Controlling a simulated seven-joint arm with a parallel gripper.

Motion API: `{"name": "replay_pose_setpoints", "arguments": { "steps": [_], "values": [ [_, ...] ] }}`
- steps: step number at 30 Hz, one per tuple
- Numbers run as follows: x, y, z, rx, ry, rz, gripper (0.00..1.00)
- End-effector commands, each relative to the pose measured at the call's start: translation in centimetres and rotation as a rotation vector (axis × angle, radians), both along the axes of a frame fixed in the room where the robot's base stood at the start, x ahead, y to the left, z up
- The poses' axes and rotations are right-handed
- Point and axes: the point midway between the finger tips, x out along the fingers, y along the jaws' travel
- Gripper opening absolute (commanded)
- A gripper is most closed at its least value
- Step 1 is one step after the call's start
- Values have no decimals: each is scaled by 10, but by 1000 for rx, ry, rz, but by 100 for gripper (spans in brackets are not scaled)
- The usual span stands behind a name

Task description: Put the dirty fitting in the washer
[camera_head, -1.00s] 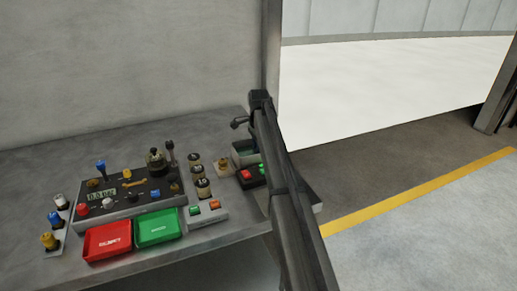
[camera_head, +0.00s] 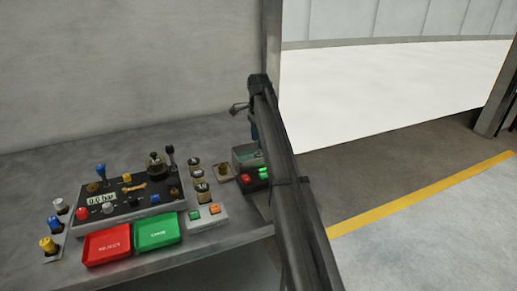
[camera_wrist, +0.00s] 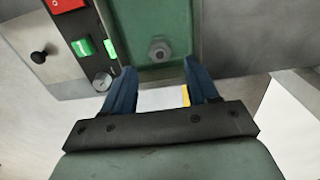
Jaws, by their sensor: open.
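The washer is a green open basin (camera_head: 246,155) with a dark control box (camera_head: 256,180) in front, at the right end of the bench. In the wrist view, a grey hexagonal fitting (camera_wrist: 159,48) sits inside the green basin (camera_wrist: 178,18). Whether it is dirty I cannot tell. My gripper (camera_wrist: 157,66) is open, with its two blue fingers apart and nothing between them. It is beyond the fitting's near side in the picture, apart from it. In the head view, a blue finger (camera_head: 254,127) shows above the basin, partly hidden by my arm.
A small plate with a dark peg (camera_wrist: 38,55) lies beside the washer. The control box has a red button (camera_wrist: 64,4), a green button (camera_wrist: 82,47) and a lit green lamp (camera_wrist: 109,48). A red tray (camera_head: 107,244) and green tray (camera_head: 157,231) stand further left.

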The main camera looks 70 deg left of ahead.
Motion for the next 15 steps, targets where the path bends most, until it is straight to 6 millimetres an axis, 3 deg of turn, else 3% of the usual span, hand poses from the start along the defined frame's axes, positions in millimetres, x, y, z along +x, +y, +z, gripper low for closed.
{"name": "replay_pose_setpoints", "arguments": {
  "steps": [7,15],
  "values": [
    [0,1,39,1,0,0,59],
    [0,0,54,-1,0,0,59]
  ]
}}
